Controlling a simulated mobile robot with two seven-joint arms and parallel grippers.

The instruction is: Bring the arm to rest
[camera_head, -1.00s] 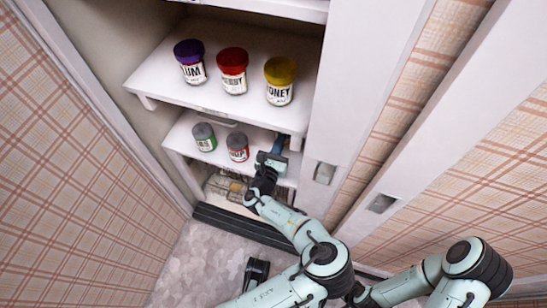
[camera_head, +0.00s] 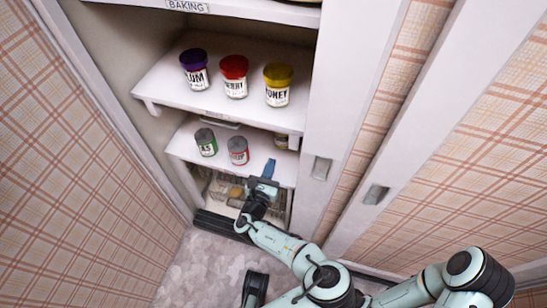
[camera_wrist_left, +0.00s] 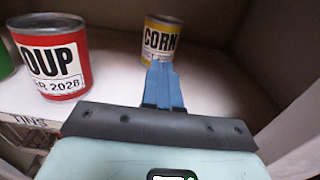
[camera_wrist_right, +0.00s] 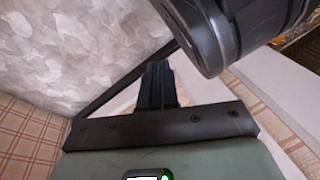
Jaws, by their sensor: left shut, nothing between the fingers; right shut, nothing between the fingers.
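My left gripper (camera_head: 268,170) is shut and empty, its blue fingers together at the front of the lower shelf. In the left wrist view its fingertips (camera_wrist_left: 163,75) point in over the white shelf, toward a yellow can labelled CORN (camera_wrist_left: 161,40) at the back. A red can labelled SOUP (camera_wrist_left: 50,58) stands to the left of the fingers, apart from them. My right gripper (camera_wrist_right: 160,75) is shut and empty. Its dark fingers show in the right wrist view, with the grey floor behind. It is not clearly visible in the head view.
On the lower shelf (camera_head: 255,180) stand a green can (camera_head: 206,143) and a red can (camera_head: 238,151). The upper shelf (camera_head: 160,80) holds purple-lidded (camera_head: 195,70), red-lidded (camera_head: 234,77) and yellow-lidded (camera_head: 277,86) jars. A white frame (camera_head: 335,130) bounds the right. A wire basket (camera_head: 225,188) sits below.

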